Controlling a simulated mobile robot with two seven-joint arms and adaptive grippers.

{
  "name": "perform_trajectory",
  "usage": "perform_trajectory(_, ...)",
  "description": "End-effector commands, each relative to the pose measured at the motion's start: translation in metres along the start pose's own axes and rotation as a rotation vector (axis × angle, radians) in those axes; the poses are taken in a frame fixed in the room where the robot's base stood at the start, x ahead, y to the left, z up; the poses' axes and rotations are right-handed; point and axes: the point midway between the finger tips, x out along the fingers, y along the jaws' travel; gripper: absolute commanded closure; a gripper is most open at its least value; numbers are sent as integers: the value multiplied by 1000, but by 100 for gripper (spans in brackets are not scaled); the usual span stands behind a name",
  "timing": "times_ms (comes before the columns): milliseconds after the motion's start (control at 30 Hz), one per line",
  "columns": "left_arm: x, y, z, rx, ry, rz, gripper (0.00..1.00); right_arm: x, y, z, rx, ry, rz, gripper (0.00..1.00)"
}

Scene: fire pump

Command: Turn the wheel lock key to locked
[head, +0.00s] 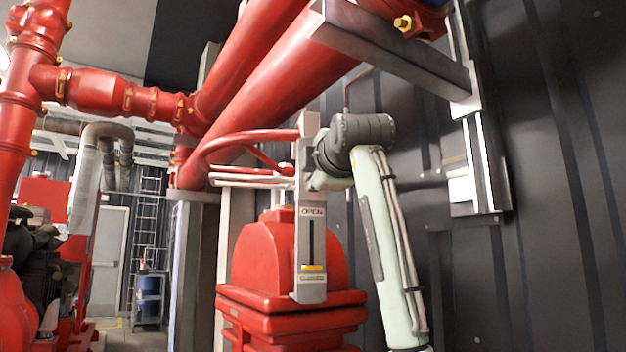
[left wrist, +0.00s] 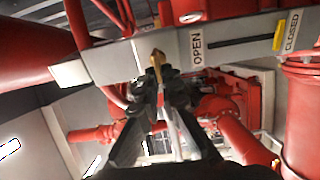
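A grey metal post (head: 309,240) with a slotted OPEN/CLOSED indicator stands in front of the red pump housing. Its yellow marker (head: 313,267) is at the lower, CLOSED end; the post also shows in the left wrist view (left wrist: 110,62). A small brass-coloured piece (left wrist: 157,60), which looks like the wheel lock key, sticks out from the post. My left gripper (left wrist: 157,88) has its black fingertips close together right at this piece. Whether they grip it is unclear. My right gripper is not in view.
A curved red wheel rim (head: 245,138) passes just left of the post. Large red pipes (head: 270,95) and a grey bracket (head: 400,48) hang above. A dark ribbed wall (head: 550,200) stands at the right. Some open floor shows at the far left.

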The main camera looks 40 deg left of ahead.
Motion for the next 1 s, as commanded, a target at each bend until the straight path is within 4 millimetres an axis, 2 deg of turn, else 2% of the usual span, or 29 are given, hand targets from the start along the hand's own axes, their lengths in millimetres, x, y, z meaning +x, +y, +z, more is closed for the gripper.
perform_trajectory(233, 0, -2, 0, -1, 2, -6, 100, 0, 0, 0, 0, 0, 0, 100)
perform_trajectory(300, 0, -2, -1, -1, 2, -6, 88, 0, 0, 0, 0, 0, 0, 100)
perform_trajectory(400, 0, -2, 0, -1, 1, -5, 75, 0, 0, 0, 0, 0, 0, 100)
perform_trajectory(733, -2, -1, 0, 0, 0, -2, 74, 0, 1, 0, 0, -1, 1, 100)
perform_trajectory(867, -15, 0, 1, 0, -2, 0, 74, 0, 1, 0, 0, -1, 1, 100)
perform_trajectory(1000, -43, 0, 2, -1, -4, 1, 74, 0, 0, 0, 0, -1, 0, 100)
